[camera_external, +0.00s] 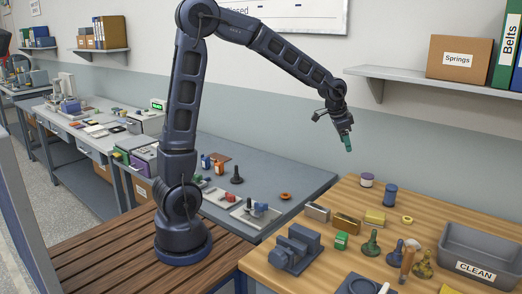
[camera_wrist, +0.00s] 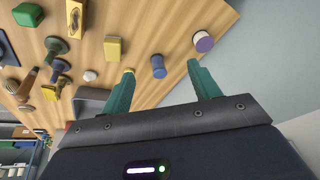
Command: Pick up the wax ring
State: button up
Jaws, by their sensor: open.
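A small yellow ring (camera_external: 407,219), which I take as the wax ring, lies flat on the wooden table, left of the grey bin and right of the yellow block. In the wrist view only a yellow sliver of what looks like it (camera_wrist: 129,71) shows at the left fingertip; the finger hides the rest. My gripper (camera_external: 347,142) has teal fingers and hangs well above the back of the table, away from the ring. In the wrist view my gripper (camera_wrist: 161,71) is open and empty, fingers wide apart.
Near the ring stand a blue spool (camera_external: 390,195), a purple-banded jar (camera_external: 367,180), a yellow block (camera_external: 375,217) and several pawn-shaped pieces, one green (camera_external: 371,243). A grey CLEAN bin (camera_external: 466,262) stands right. A shelf (camera_external: 420,80) juts from the wall. An orange ring (camera_external: 285,196) lies on the grey table.

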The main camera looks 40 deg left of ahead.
jog(key=w+d+f+m+g+h, duration=0.1)
jog(key=d+f, duration=0.3)
jog(key=d, duration=0.2)
jog(key=w+d+f+m, duration=0.1)
jog(key=w+d+f, duration=0.15)
jog(key=d, duration=0.35)
jog(key=m+h, duration=0.1)
jog(key=m, duration=0.1)
send_near(407, 220)
jog(key=shift+g, duration=0.4)
jog(key=shift+w+d+f, duration=0.4)
jog(key=shift+w+f, duration=0.1)
jog(key=shift+f, duration=0.75)
jog(key=shift+w+d+f, duration=0.4)
jog(key=shift+w+f, duration=0.1)
jog(key=shift+f, duration=0.75)
jog(key=shift+w+d+f, duration=0.4)
jog(key=shift+w+f, duration=0.1)
jog(key=shift+f, duration=0.75)
jog(key=c, duration=1)
